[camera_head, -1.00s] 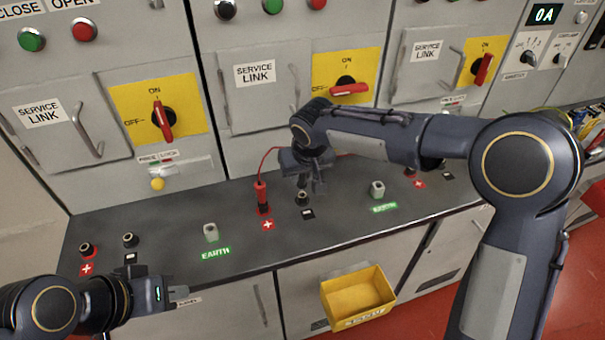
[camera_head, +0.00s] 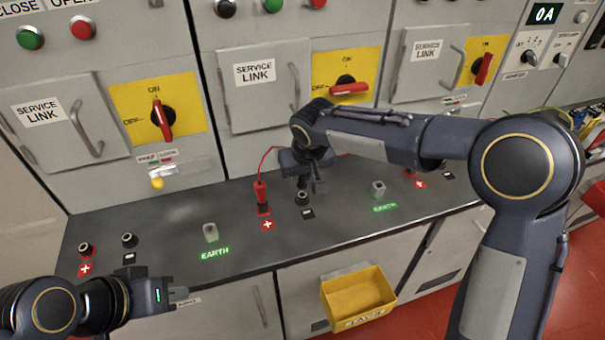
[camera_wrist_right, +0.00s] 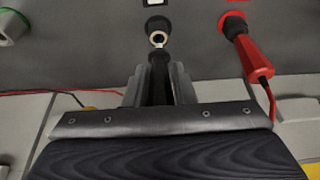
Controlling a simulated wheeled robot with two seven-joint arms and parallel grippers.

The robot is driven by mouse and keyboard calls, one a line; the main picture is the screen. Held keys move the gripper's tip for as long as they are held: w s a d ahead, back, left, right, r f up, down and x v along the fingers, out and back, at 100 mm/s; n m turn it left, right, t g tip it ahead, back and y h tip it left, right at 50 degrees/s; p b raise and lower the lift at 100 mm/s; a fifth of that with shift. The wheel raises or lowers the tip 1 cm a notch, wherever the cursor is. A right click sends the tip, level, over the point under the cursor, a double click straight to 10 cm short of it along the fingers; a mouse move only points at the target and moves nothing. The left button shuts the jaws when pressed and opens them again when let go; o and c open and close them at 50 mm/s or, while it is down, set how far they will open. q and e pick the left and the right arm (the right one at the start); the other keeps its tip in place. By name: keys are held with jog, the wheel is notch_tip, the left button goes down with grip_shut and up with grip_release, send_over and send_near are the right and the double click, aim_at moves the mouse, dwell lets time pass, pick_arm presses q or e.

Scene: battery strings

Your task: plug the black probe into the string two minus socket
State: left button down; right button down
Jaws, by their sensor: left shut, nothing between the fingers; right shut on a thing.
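My right gripper (camera_head: 318,186) is shut on the black probe (camera_wrist_right: 159,76). In the right wrist view the probe points toward the open end of the string two minus socket (camera_wrist_right: 157,28). Its tip is very near the opening; I cannot tell whether it touches. In the head view the minus socket (camera_head: 302,198) stands on the dark counter just left of my right fingertips, by a black minus label (camera_head: 308,214). The probe is mostly hidden there. My left gripper (camera_head: 180,293) is shut and empty at the counter's front left.
A red probe (camera_head: 260,193) stands in the plus socket beside the minus one; it also shows in the right wrist view (camera_wrist_right: 251,55). Earth posts (camera_head: 210,232) (camera_head: 378,188) stand on either side. A yellow bin (camera_head: 357,297) hangs below the counter edge.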

aim_at(302, 184)
jog(key=shift+f+b, duration=1.35)
jog(key=shift+f, duration=0.3)
jog(key=c, duration=1.1)
grip_release()
jog(key=shift+r, duration=0.1)
jog(key=shift+r, duration=0.1)
jog(key=v, duration=0.7)
jog(key=shift+s+r, duration=0.15)
jog(key=shift+r, duration=0.1)
